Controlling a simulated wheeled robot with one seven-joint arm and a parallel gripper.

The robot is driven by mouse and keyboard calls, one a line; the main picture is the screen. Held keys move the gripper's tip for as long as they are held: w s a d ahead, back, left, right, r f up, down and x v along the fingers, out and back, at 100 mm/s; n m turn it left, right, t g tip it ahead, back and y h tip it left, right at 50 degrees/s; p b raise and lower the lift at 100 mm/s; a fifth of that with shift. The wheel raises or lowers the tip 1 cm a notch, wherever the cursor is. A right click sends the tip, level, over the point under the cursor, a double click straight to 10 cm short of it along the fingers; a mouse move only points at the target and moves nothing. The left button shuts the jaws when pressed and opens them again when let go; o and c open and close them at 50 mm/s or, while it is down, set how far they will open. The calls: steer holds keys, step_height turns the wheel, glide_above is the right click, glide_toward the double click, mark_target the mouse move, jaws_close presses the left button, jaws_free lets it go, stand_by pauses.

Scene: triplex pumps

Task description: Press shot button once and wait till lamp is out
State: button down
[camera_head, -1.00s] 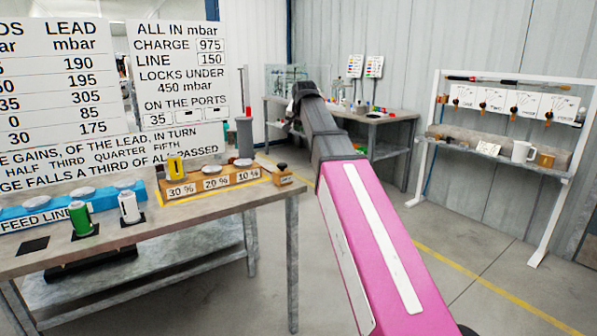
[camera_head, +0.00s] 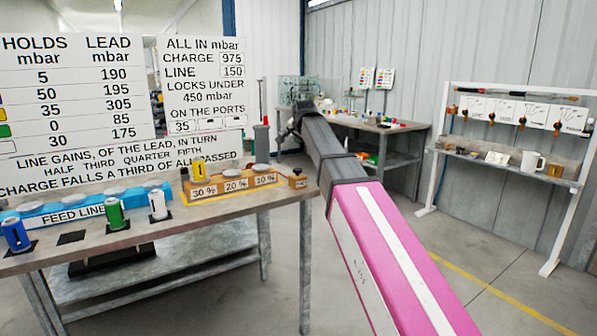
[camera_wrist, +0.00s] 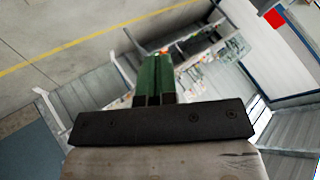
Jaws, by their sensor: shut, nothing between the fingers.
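A small wooden block with a dark round knob (camera_head: 298,179) stands at the right end of the near bench; it may be the shot button, but I can read no label on it. I cannot pick out a lamp for certain or tell whether one is lit. My gripper (camera_wrist: 157,65) shows in the wrist view with its dark green fingers together and nothing between them. In the head view my arm reaches away past the right end of the near bench, and its end is too small to read clearly. The gripper is in the air, apart from the block.
The near bench (camera_head: 150,236) carries blue, green, white and yellow canisters, a blue feed line and a wooden rack (camera_head: 236,186) marked in percentages. Lettered white boards (camera_head: 205,75) stand behind it. A cluttered back bench (camera_head: 385,128) and a white-framed stand (camera_head: 440,150) are farther off. Floor between is clear.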

mark_target(299, 169)
steer(key=shift+f, duration=4.4)
steer(key=shift+f, duration=0.15)
steer(key=shift+f, duration=0.25)
steer(key=shift+f, duration=0.7)
steer(key=shift+r, duration=1.1)
steer(key=shift+r, duration=0.1)
steer(key=shift+r, duration=2.4)
